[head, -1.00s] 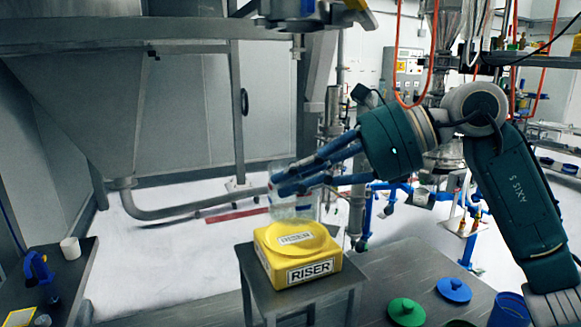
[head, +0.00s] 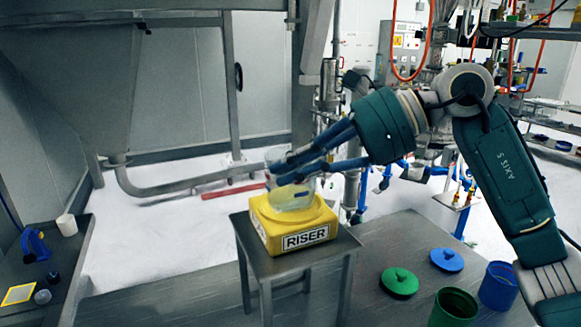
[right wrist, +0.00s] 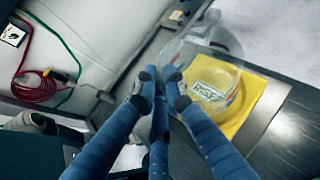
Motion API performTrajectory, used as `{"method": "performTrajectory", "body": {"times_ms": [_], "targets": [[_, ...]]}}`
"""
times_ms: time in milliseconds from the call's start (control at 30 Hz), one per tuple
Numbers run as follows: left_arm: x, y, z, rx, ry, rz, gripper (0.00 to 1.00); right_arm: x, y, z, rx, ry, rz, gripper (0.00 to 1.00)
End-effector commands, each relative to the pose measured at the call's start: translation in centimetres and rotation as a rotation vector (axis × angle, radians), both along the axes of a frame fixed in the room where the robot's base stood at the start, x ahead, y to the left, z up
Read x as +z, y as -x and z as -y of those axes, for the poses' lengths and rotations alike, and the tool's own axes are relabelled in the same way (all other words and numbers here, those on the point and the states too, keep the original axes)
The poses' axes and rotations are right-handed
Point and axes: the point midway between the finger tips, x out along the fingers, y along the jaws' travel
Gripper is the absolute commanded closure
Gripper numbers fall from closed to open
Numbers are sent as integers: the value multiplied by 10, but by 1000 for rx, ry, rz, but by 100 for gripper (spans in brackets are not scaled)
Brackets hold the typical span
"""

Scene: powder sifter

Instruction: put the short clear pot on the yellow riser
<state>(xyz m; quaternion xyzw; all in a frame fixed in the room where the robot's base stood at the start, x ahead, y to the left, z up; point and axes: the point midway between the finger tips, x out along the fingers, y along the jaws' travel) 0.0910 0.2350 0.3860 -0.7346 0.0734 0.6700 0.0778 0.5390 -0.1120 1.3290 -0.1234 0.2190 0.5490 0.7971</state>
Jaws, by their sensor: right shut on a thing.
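The short clear pot (head: 293,197) is see-through and looks upright over the yellow riser (head: 262,226). Its base overlaps the riser's round top in the head view; I cannot tell whether it touches. My right gripper (head: 278,172) has its blue fingers shut on the pot's wall, reaching in from the right. In the right wrist view the gripper (right wrist: 166,88) grips the near side of the pot (right wrist: 207,62), and the riser (right wrist: 252,98) with its label shows through and beyond it. My left gripper is not in view.
The riser stands on a small grey metal table (head: 343,247). At right are a green lid (head: 399,282), a blue lid (head: 446,259), a green tub (head: 453,308) and a blue tub (head: 498,286). A left bench holds a white cup (head: 67,224) and a blue tool (head: 36,244).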

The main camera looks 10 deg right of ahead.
Motion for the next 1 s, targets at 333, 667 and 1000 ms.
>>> {"method": "performTrajectory", "body": {"times_ms": [333,667,1000], "targets": [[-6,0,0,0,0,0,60,-8,0,0,0,-1,0,100],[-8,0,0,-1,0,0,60,-10,0,0,0,0,0,69],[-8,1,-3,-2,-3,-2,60,-9,1,3,-2,0,1,69]]}}
